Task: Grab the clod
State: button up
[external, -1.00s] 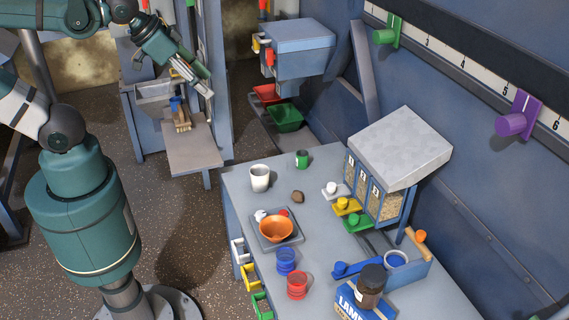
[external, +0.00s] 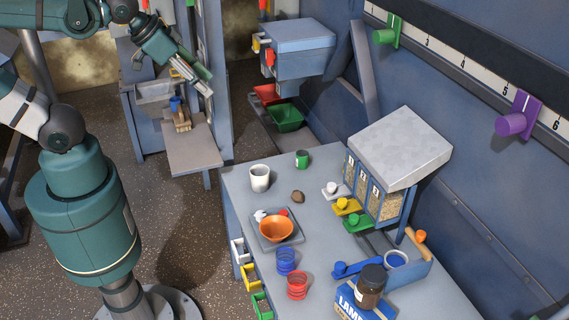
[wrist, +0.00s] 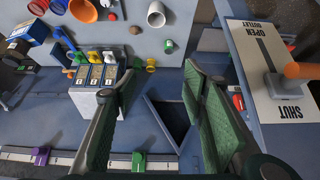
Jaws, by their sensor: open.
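The clod (external: 298,197) is a small brown lump on the grey table (external: 322,169). It lies to the right of the white cup (external: 260,178) and apart from it. In the wrist view the clod (wrist: 134,30) is small, near the top, with the white cup (wrist: 156,14) to its right. My gripper (external: 208,84) is up at the upper left in the external view, well away from the clod and above the side shelf. In the wrist view its green-padded fingers (wrist: 160,75) are spread apart with nothing between them.
An orange bowl (external: 276,229) sits on a tray in front of the clod. A green cup (external: 302,159) stands behind it. A grain dispenser (external: 400,148) with coloured knobs stands to the right. Blue and red cups (external: 297,286) stand nearer the front.

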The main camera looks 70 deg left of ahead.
jog(key=shift+w, duration=0.1)
jog(key=n+g+b, duration=0.7)
jog(key=n, duration=1.4)
send_over(298, 192)
jog(key=f, duration=3)
jog(key=shift+s+a+f, duration=0.1)
jog(key=shift+s+f, duration=0.1)
jog(key=shift+f, duration=0.1)
jog(key=shift+w+f, duration=0.1)
jog(key=shift+f, duration=0.35)
jog(key=shift+f, duration=1.3)
